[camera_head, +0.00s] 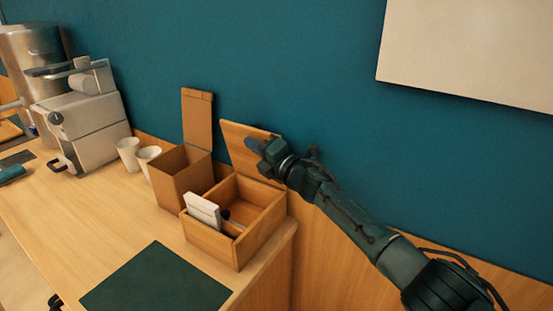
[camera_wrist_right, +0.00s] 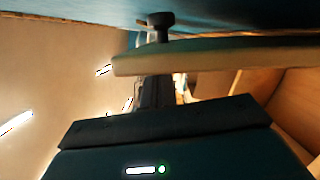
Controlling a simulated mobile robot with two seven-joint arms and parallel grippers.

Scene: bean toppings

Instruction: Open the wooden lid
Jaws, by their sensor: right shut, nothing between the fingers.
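The wooden lid (camera_head: 236,138) is raised at the back of a low, divided wooden box (camera_head: 211,243), tilting back toward the wall. The box's inside is open to view. My right gripper (camera_head: 256,147) is shut and empty at the lid's upper right part, and my wrist hides that end of the lid. In the right wrist view the lid's pale edge (camera_wrist_right: 215,56) crosses in front of my gripper's fingers, with the tips (camera_wrist_right: 154,22) showing beyond it. I cannot tell whether they touch. My left gripper is not in view.
White packets (camera_head: 203,211) stand in the box's front compartment. A taller wooden box (camera_head: 168,180) with an upright lid (camera_head: 197,118) stands beside it. White cups (camera_head: 128,154) and a coffee machine (camera_head: 86,130) are further left. A dark green mat (camera_head: 157,284) lies in front. The teal wall is close behind.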

